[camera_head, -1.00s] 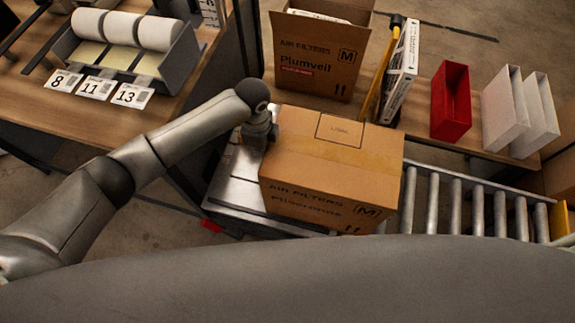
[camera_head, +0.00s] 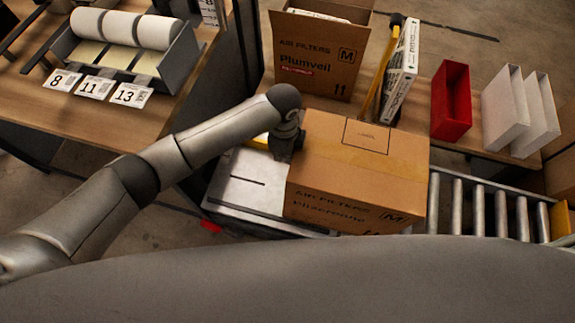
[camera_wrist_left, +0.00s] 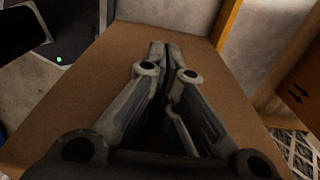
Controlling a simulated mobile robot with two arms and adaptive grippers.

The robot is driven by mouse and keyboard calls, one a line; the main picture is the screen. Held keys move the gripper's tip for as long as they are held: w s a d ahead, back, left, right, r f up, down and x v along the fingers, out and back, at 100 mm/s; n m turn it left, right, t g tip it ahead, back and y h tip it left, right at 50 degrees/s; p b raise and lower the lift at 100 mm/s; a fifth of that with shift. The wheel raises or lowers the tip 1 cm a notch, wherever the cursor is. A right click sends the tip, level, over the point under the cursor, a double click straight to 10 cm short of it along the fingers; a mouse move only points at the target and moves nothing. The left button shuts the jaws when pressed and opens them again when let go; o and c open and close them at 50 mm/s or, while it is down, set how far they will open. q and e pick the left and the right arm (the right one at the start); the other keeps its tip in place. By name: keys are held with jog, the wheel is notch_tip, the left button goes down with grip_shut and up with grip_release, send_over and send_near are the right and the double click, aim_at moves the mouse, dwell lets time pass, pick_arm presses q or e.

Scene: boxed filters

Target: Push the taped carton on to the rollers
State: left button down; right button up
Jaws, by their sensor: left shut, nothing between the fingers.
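The taped carton (camera_head: 360,165) is a closed brown box marked "AIR FILTERS", with tape across its top and a label. It sits upright, partly on the metal plate (camera_head: 240,186) and partly over the near end of the rollers (camera_head: 478,208). My left gripper (camera_head: 284,152) is at the carton's left side, its fingertips mostly hidden against it. In the left wrist view the gripper (camera_wrist_left: 166,50) is shut and empty, with the carton's brown face (camera_wrist_left: 85,90) filling the space behind the fingers. My right gripper is not in view.
An open "Plumveil" carton (camera_head: 318,60) stands behind, beside a yellow-handled tool (camera_head: 382,75) and a white filter box (camera_head: 402,70). A red bin (camera_head: 451,100) and white bins (camera_head: 506,110) stand at right. The rollers right of the carton are clear.

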pick_arm(q)
jog(key=shift+s+d, duration=0.3)
jog(key=shift+d, duration=0.55)
jog(key=shift+s+d+b, duration=0.15)
jog(key=shift+s+d, duration=0.1)
jog(key=shift+d, duration=0.55)
jog(key=shift+s+d+b, duration=0.2)
jog(key=shift+s+d, duration=0.1)
jog(key=shift+d, duration=0.45)
jog(key=shift+s+d+b, duration=0.15)
jog(key=shift+s+d, duration=0.1)
jog(key=shift+d, duration=0.55)
jog(key=shift+s+d+b, duration=0.25)
jog(key=shift+s+d, duration=0.05)
jog(key=shift+d, duration=0.5)
jog(key=shift+s+d+b, duration=0.25)
jog(key=shift+s+d, duration=0.05)
jog(key=shift+d, duration=0.45)
jog(key=shift+s+d+b, duration=0.25)
jog(key=shift+s+d, duration=0.05)
jog(key=shift+d, duration=0.5)
